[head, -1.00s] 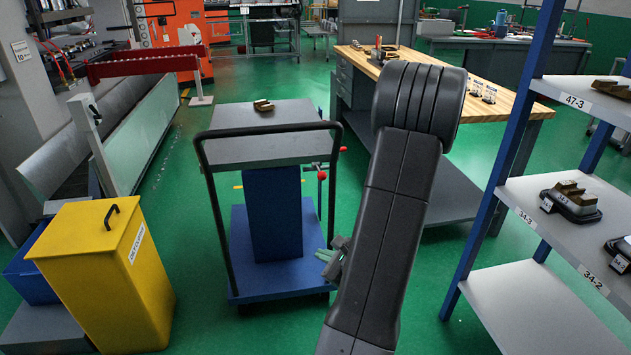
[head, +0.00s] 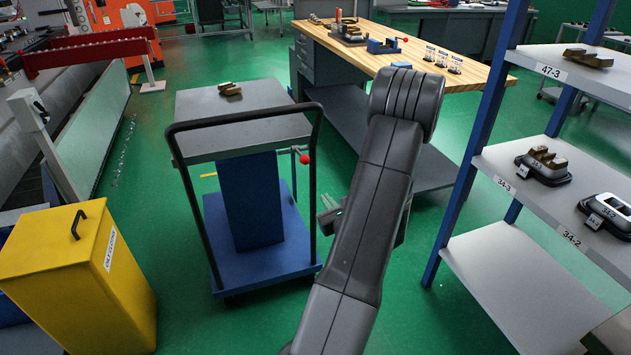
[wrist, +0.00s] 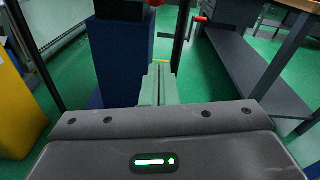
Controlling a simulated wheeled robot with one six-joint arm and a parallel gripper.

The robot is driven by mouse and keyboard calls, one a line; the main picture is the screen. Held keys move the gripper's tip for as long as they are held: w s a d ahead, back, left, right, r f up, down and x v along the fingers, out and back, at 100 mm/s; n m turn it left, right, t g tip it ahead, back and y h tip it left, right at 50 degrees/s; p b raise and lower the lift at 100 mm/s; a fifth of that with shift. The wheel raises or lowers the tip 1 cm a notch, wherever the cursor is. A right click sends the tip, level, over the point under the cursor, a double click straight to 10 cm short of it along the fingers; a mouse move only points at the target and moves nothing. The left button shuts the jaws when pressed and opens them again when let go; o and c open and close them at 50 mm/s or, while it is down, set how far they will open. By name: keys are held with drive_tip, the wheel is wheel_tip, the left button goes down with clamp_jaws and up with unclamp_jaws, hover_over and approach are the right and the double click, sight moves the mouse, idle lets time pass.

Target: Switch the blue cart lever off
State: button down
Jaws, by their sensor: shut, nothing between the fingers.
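The cart has a grey top (head: 245,110), a blue column (head: 250,200) and a blue base (head: 285,253). A lever with a red ball (head: 305,159) shows below the right side of its top, close to the black push handle's right post. My gripper (head: 328,213) is beside that post in the head view, lower than the red ball and partly hidden by my arm. In the wrist view my gripper (wrist: 158,84) is shut and empty, with the blue column (wrist: 122,55) beyond it. A red ball (wrist: 155,2) is cut off at the top edge there.
A yellow bin (head: 75,275) stands left of the cart. A wooden-topped workbench (head: 470,78) is behind my arm, and a blue-framed shelf (head: 475,150) stands at right. Small metal parts (head: 230,88) lie on the cart top. Green floor is open around the cart.

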drive_tip(key=w+a+r+p, duration=0.1)
drive_tip(key=w+a+r, duration=0.2)
drive_tip(key=w, duration=0.7)
drive_tip(key=shift+a+p, duration=0.35)
drive_tip(key=shift+a, duration=0.45)
drive_tip(key=shift+r+p, duration=0.4)
drive_tip(key=shift+p, duration=0.35)
